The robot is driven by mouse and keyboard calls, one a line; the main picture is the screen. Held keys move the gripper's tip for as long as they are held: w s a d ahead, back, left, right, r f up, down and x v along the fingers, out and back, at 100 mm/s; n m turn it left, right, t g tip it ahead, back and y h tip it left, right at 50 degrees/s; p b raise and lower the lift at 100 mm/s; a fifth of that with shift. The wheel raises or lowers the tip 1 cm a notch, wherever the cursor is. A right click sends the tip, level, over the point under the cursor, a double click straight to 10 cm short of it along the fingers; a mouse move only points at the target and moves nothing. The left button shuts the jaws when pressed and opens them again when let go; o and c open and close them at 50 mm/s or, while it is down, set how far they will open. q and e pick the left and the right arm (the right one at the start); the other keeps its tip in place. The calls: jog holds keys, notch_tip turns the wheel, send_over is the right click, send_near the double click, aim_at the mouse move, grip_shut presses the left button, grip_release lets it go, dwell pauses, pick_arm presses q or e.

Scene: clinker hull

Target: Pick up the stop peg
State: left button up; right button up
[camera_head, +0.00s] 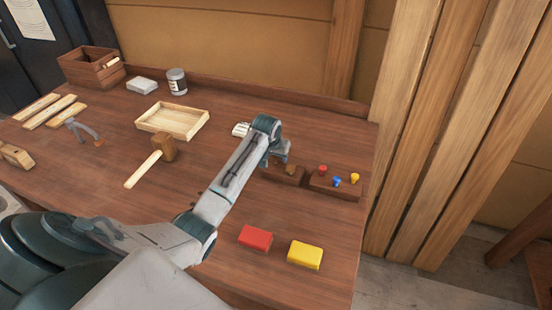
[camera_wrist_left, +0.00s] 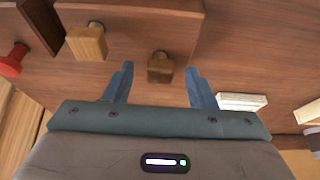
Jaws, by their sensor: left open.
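In the left wrist view, two wooden pegs stand at a dark wood block (camera_wrist_left: 130,25). A darker brown peg (camera_wrist_left: 160,68) lies between the spread fingers of my left gripper (camera_wrist_left: 160,88), apart from both. A lighter square-headed peg (camera_wrist_left: 88,42) is to its left, outside the fingers. I cannot tell for sure which is the stop peg. In the head view, my left gripper (camera_head: 277,158) is over the left end of the block (camera_head: 283,175) and hides the darker peg. The lighter peg (camera_head: 291,169) shows beside it. My right gripper is not in view.
A second block (camera_head: 335,187) with red, blue and yellow pegs stands just right. A red block (camera_head: 256,238) and a yellow block (camera_head: 305,254) lie in front. A mallet (camera_head: 153,166), a wooden tray (camera_head: 173,121) and a white object (camera_head: 241,129) lie to the left.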

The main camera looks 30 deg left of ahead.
pick_arm(q)
jog(key=shift+c, duration=1.1)
jog(key=c, duration=0.7)
jog(key=shift+c, duration=0.7)
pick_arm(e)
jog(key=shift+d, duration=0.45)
pick_arm(q)
jog(key=shift+r, duration=0.1)
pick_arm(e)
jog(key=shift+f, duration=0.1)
